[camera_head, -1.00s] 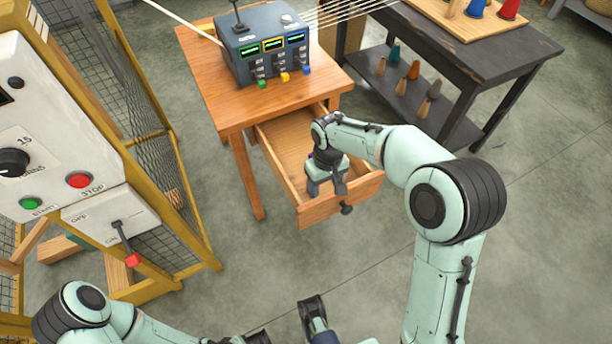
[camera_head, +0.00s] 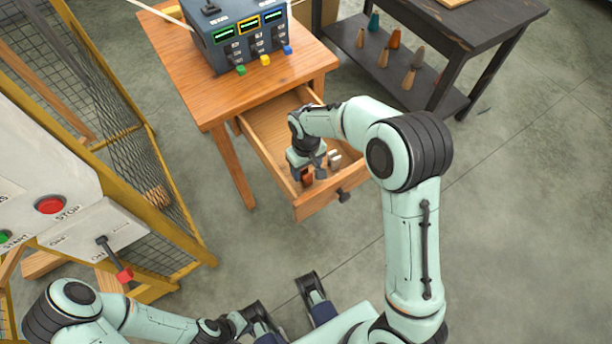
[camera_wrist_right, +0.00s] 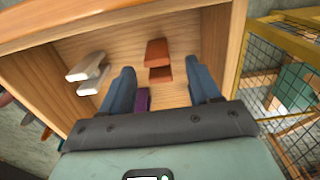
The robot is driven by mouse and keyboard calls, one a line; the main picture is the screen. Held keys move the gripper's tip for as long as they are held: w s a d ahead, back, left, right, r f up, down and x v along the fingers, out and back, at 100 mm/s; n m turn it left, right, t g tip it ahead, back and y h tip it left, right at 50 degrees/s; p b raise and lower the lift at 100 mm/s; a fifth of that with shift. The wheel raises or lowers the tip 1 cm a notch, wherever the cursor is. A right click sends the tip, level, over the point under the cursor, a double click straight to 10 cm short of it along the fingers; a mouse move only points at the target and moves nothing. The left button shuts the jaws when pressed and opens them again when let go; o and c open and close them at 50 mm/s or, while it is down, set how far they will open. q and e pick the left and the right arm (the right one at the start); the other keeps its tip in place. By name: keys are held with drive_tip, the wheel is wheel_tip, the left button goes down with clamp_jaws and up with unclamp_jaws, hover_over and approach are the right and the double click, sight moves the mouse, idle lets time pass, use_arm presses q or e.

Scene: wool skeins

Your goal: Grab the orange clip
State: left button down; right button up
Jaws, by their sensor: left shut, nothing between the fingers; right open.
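The orange clip (camera_wrist_right: 158,58) lies on the floor of the open drawer (camera_wrist_right: 215,45) in the right wrist view, ahead of my right gripper. A small orange-brown part of the clip (camera_head: 307,177) shows beside the gripper in the head view. My right gripper (camera_wrist_right: 160,72) is open, its two blue fingers on either side of the line to the clip, with nothing between them that I can see held. In the head view my right gripper (camera_head: 305,170) reaches down into the drawer. My left gripper (camera_head: 240,322) is shut and empty, low in the head view.
A white clip (camera_wrist_right: 88,70) lies left of the orange one, and a purple clip (camera_wrist_right: 143,99) lies nearer, partly hidden. Drawer walls surround them. The wooden table (camera_head: 190,85) carries a control box (camera_head: 235,35). A yellow caged frame (camera_head: 165,190) stands at left.

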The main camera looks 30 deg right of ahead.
sight(306, 175)
wheel_tip(306, 175, down, 5)
drive_tip(key=shift+w+d+f+b, duration=0.1)
drive_tip(key=shift+b, duration=0.45)
drive_tip(key=c, duration=1)
drive_tip(key=shift+r, duration=0.2)
